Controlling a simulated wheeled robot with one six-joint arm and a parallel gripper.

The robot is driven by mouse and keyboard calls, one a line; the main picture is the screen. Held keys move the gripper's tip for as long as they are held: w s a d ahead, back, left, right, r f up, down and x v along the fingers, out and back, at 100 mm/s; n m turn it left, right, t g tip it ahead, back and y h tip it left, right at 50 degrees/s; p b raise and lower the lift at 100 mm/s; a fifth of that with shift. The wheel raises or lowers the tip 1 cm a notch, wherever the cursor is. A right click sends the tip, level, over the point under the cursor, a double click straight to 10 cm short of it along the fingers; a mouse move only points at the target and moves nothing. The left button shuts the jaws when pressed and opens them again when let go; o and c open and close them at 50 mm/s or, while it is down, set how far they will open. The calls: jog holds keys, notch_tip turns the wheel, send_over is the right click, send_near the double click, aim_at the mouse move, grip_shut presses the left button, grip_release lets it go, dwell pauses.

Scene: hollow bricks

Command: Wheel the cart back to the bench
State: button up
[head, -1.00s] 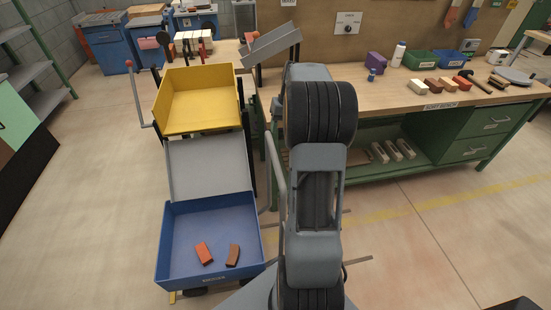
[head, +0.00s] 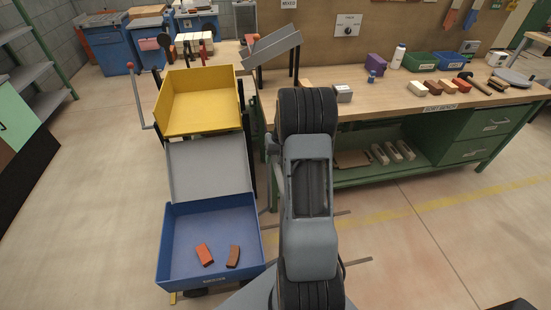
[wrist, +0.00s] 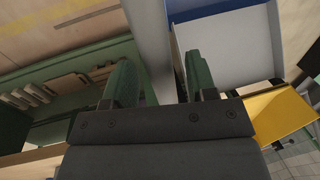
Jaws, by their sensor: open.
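A wheeled stand that looks like the cart has a yellow tray (head: 200,118) on top, a grey sloping panel (head: 208,168) and a blue tray (head: 185,250) in front. An orange-red brick (head: 204,254) and a brown brick (head: 233,255) lie in the blue tray. The bench (head: 400,105), with a wooden top and green frame, stands to the right. My gripper (wrist: 160,62) is open, its green fingers apart beside the blue tray, with a grey bar passing between or behind them; I cannot tell which. My arm hides the gripper in the head view.
Bricks (head: 448,86), a hammer (head: 474,83), a green bin (head: 421,61) and a blue bin (head: 450,60) are on the bench. A grey angled chute (head: 271,45) stands at its left end. Shelving (head: 45,75) is far left. Floor left of the cart is clear.

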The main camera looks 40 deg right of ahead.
jog(key=shift+f, duration=0.1)
jog(key=shift+c, duration=0.2)
grip_shut()
dwell(0.4)
